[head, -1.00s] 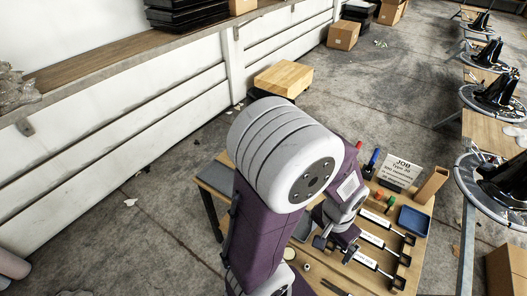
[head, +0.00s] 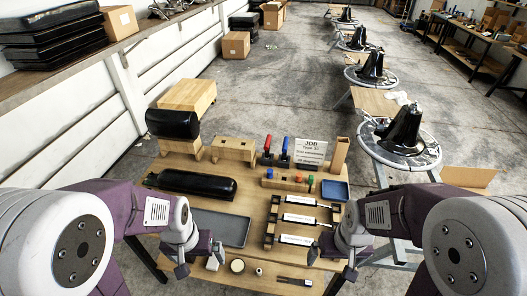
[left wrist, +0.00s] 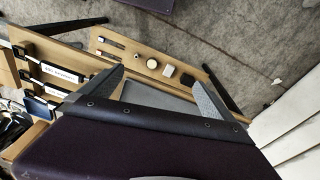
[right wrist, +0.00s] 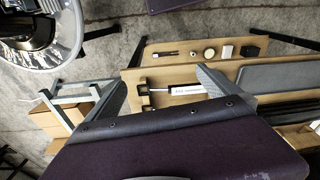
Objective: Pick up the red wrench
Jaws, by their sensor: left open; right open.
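A tool with a red handle (head: 267,146) stands upright at the back of the wooden table in the head view. It is small, and I cannot tell for certain that it is the red wrench. A similar blue-handled tool (head: 284,150) stands just right of it. My left gripper (head: 194,260) is open and empty over the table's near left part. My right gripper (head: 331,264) is open and empty over the near right part. Both are well short of the red handle. Neither wrist view shows the red handle; the open fingers show there (left wrist: 155,82) (right wrist: 170,74).
On the table are a black roll (head: 192,184), a grey tray (head: 222,228), a blue tray (head: 335,190), a rack of labelled tools (head: 273,226) and a job sign (head: 311,152). A black cushion (head: 172,124) is at the back left.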

